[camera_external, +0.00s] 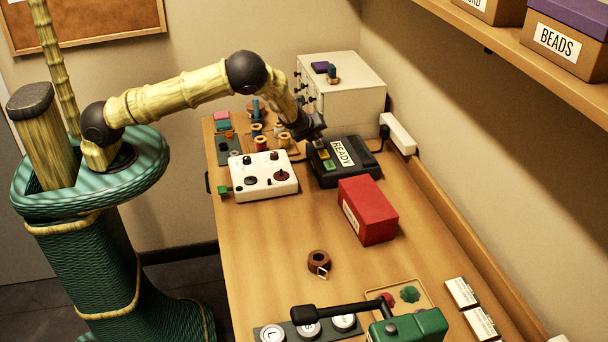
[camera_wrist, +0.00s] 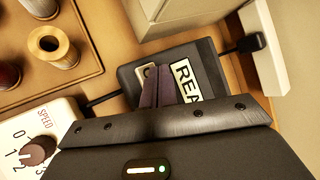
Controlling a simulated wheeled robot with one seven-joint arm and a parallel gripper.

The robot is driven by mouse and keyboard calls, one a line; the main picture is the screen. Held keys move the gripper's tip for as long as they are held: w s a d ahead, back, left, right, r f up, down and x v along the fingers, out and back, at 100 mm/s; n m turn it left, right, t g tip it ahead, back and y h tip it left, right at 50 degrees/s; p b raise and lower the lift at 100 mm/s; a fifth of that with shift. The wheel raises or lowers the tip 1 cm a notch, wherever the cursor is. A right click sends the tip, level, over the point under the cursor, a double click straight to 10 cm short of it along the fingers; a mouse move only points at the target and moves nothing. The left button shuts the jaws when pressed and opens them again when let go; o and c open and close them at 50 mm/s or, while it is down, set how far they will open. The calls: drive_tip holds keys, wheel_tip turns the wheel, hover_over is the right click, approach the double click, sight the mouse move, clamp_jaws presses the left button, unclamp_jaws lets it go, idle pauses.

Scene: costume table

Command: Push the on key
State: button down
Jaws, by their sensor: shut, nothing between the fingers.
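A black device (camera_external: 352,171) with a white READY label (camera_external: 342,153) sits on the table near the wall. Small coloured keys (camera_external: 326,158), one of them green, show on its top at the left of the label; I cannot read which is the on key. My gripper (camera_external: 316,136) is over the far left part of the device, fingers pointing down. In the wrist view the shut, empty fingers (camera_wrist: 166,78) overlap the device (camera_wrist: 128,78), between a pale key (camera_wrist: 148,76) and the label (camera_wrist: 186,80). The fingers hide part of its top. I cannot tell whether they touch it.
A white control box (camera_external: 250,183) with knobs stands left of the device. A red box (camera_external: 367,211) stands in front of it. A white drawer cabinet (camera_external: 352,80) and spools (camera_external: 262,143) are behind. A power strip (camera_external: 398,134) runs by the wall.

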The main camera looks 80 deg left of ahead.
sight(316, 144)
drive_tip(key=shift+r, duration=0.2)
wheel_tip(316, 144, up, 6)
drive_tip(key=p, duration=0.3)
idle(0.5)
